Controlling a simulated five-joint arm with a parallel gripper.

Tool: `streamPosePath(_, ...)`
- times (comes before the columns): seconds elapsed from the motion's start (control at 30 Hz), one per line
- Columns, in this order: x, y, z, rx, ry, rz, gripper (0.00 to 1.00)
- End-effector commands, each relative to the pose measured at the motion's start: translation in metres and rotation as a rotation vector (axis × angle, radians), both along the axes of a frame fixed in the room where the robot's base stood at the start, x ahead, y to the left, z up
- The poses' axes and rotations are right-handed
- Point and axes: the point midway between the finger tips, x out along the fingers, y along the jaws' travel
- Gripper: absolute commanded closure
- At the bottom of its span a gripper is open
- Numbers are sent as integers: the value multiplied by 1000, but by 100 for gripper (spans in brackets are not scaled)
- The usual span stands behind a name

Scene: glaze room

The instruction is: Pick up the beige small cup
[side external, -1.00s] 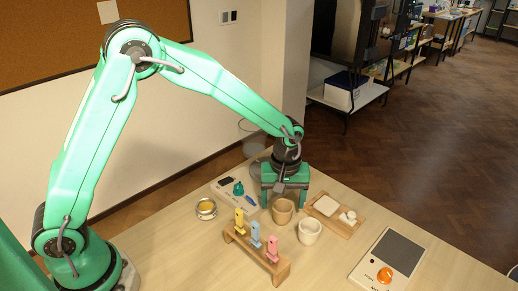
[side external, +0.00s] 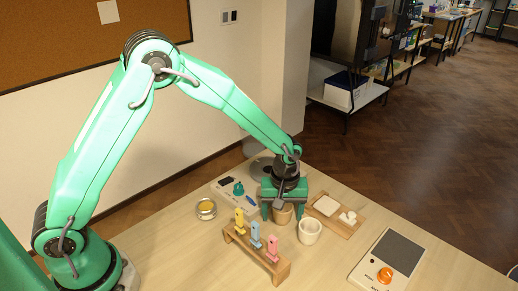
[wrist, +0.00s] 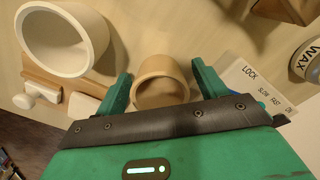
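The beige small cup (side external: 283,217) stands upright on the table, partly hidden by my gripper (side external: 283,211) above it. In the wrist view the beige cup (wrist: 160,93) shows its round rim and lies between the two green fingers of my gripper (wrist: 161,72). The fingers are spread, one on each side of the cup, with a narrow gap visible at each side. Nothing is held.
A larger white cup (side external: 310,232) stands close by at the front right. A wooden board (side external: 341,228) with white pieces lies to the right. A wooden rack (side external: 240,240) with colored figures stands at the front left. A control box (side external: 389,265) sits farther right.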

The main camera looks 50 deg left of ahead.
Motion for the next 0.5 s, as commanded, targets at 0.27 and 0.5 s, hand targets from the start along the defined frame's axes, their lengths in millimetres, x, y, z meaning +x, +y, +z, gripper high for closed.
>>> streamPosePath(0.27,0,0,0,-1,-1,0,78)
streamPosePath(0.5,0,0,1,0,-1,0,78)
